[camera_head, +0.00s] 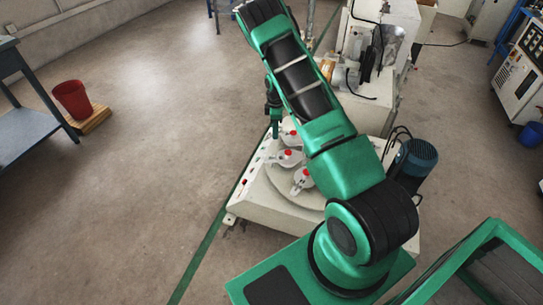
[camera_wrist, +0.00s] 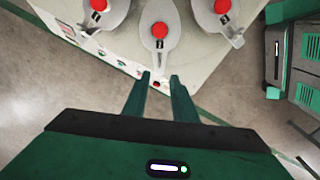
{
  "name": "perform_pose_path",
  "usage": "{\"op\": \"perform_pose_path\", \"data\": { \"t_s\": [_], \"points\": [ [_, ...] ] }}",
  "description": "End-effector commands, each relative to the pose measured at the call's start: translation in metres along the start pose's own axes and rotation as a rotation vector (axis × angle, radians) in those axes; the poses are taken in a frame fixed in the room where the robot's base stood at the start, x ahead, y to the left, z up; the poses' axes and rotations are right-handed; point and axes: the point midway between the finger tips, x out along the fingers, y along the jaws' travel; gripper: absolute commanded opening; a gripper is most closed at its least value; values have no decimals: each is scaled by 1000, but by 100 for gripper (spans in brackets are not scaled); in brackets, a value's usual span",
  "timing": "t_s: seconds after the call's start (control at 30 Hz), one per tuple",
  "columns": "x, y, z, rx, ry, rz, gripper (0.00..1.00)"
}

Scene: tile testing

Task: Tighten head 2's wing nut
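Three grey heads with red knobs stand on the pale machine. The middle head (camera_wrist: 160,49) has a red knob (camera_wrist: 159,30) and a small dark label that seems to read 2. Its wing nut cannot be told apart clearly at this size. The middle head also shows in the head view (camera_head: 287,161). My gripper (camera_wrist: 160,76) is open and empty, its two green fingers apart just in front of the middle head's pointed end.
The left head (camera_wrist: 92,20) and right head (camera_wrist: 222,22) flank the middle one closely. The machine's front edge (camera_wrist: 112,62) carries small labels and buttons. A blue motor (camera_head: 417,157) stands right of the machine.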

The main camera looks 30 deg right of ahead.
Motion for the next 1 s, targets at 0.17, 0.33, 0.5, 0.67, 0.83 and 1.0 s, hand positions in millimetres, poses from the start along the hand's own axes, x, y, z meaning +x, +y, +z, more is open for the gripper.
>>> {"op": "perform_pose_path", "data": {
  "t_s": [0.17,0.33,0.5,0.67,0.83,1.0],
  "points": [
    [40,1,-7,-100,3,-10,25],
    [54,1,-10,-129,5,-13,25],
    [76,0,-10,-128,5,-15,25],
    [105,0,-10,-128,5,-14,25],
    [132,0,-10,-127,5,-13,25],
    [149,0,-10,-126,5,-12,25]
  ]
}}
